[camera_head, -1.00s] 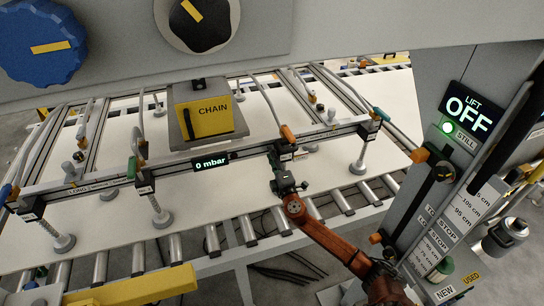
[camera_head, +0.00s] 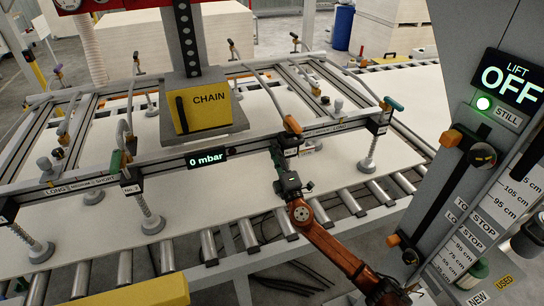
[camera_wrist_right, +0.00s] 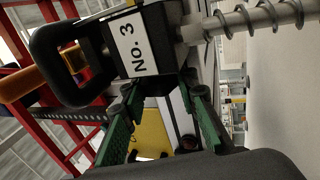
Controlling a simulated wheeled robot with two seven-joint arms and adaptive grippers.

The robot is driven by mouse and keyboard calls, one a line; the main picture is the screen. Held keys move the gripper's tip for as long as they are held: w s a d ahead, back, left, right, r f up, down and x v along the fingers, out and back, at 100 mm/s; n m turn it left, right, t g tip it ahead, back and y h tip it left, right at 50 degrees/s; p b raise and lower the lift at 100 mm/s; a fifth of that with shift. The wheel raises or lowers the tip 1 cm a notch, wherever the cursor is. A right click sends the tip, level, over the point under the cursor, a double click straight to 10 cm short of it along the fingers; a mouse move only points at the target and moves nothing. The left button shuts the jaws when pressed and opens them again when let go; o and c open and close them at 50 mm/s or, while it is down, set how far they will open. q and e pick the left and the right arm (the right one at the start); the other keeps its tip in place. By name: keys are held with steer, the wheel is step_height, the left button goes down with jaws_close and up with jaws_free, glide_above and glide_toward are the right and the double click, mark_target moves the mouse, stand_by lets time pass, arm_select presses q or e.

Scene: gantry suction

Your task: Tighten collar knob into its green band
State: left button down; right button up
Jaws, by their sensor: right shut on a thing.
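My right gripper (camera_head: 279,154) reaches up to the front beam (camera_head: 240,145) in the head view, just below an orange lever (camera_head: 292,124). In the right wrist view my right gripper (camera_wrist_right: 160,88) has its green-padded fingers shut on a dark part at the base of the No. 3 block (camera_wrist_right: 138,45). I take this part to be the collar knob; it is mostly hidden between the fingers. A coiled spring rod (camera_wrist_right: 250,20) sticks out of the block. I cannot make out a green band on the knob. My left gripper is not in view.
The yellow CHAIN box (camera_head: 205,110) hangs over the middle of the frame. A white board (camera_head: 230,190) lies on the rollers (camera_head: 285,222) beneath. The lift post (camera_head: 440,190), reading OFF and STILL, stands at right. The gauge display (camera_head: 206,158) reads 0 mbar.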

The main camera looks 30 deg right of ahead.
stand_by(0.4)
steer(key=o, duration=1.2)
steer(key=shift+s, duration=0.1)
steer(key=shift+s+f, duration=0.2)
steer(key=v, duration=1.1)
steer(key=shift+s+a, duration=0.1)
steer(key=shift+s, duration=0.1)
steer(key=shift+f, duration=0.1)
